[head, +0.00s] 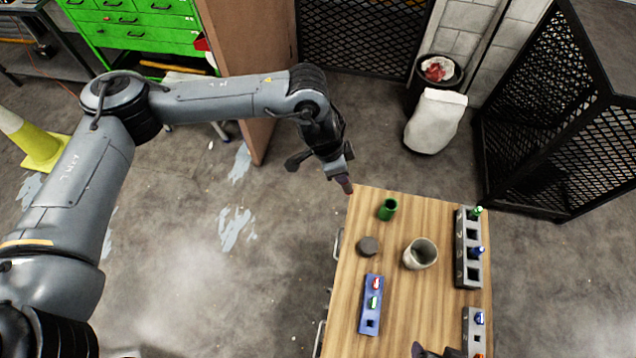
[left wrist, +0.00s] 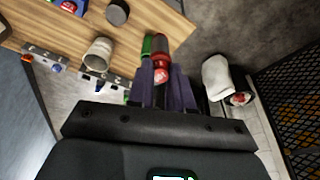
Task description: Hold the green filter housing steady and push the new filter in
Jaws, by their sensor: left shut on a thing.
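The green filter housing (head: 388,208) stands on the wooden table near its far left corner. It also shows in the left wrist view (left wrist: 147,46), partly hidden behind my left gripper and what it holds. My left gripper (head: 344,184) is just off the table's far left corner, to the left of the housing and apart from it in the head view. In the left wrist view its purple fingers are shut on a red cylinder with a white label (left wrist: 160,62), which looks like the filter. A dark part at the bottom edge appears to be my right gripper (head: 420,350), mostly cut off.
On the table (head: 415,285) are a dark round puck (head: 368,246), a beige cup (head: 420,253), a blue block with small coloured parts (head: 371,305) and grey socket racks (head: 460,248) along the right edge. Clear wood lies between the housing and the puck.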

